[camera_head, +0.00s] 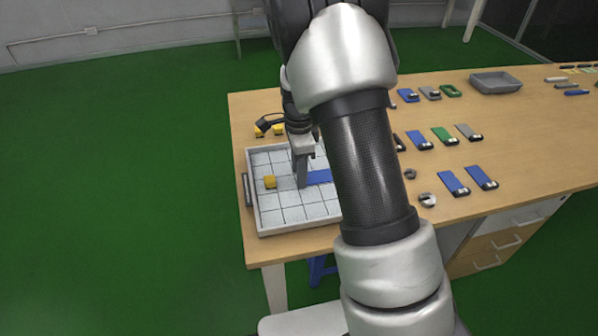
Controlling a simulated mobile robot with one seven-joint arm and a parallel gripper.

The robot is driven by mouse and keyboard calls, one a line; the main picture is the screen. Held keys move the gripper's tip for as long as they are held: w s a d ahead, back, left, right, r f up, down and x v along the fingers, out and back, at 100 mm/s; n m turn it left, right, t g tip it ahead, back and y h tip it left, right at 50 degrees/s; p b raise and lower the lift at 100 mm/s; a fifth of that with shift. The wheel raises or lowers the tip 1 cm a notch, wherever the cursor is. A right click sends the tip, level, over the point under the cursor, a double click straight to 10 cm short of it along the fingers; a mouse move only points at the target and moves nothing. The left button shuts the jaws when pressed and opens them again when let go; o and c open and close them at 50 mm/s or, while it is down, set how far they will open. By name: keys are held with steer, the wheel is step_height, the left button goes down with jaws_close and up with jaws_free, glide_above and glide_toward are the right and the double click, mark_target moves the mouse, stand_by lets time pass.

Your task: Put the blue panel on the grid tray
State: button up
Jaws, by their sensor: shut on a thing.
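The grid tray (292,213) is a white shallow tray with dark grid lines at the left end of the table. My gripper (301,182) points down over the middle of the tray. It is shut on a blue panel (318,177), which extends to the right from the fingers, low over the tray. My arm hides the panel's right end and the tray's right side. I cannot tell whether the panel touches the tray floor.
Several blue, green and grey panels lie in rows on the wooden table (520,150), including a blue one (453,183) at the right. A grey bin (496,83) stands at the back. Round metal parts (427,200) lie near my arm. Yellow pieces (261,130) lie behind the tray.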

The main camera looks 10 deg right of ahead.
steer(key=shift+f, duration=0.1)
steer(key=o, duration=1)
step_height(320, 180, up, 12)
steer(key=p, duration=0.3)
steer(key=s+r+n+t+y, duration=0.1)
steer(key=s+r+n+t, duration=0.1)
steer(key=s+r+n, duration=0.8)
steer(key=s+r+n+t, duration=0.1)
steer(key=s+r+n, duration=0.1)
steer(key=s, duration=0.3)
steer(key=s+r+n+t, duration=0.1)
steer(key=s+n, duration=0.2)
steer(key=s, duration=0.2)
steer(key=s+r+n+t+h, duration=0.1)
steer(key=s+r+n, duration=0.1)
steer(key=s, duration=0.3)
steer(key=shift+r+n+t, duration=0.3)
steer(key=shift+n, duration=0.2)
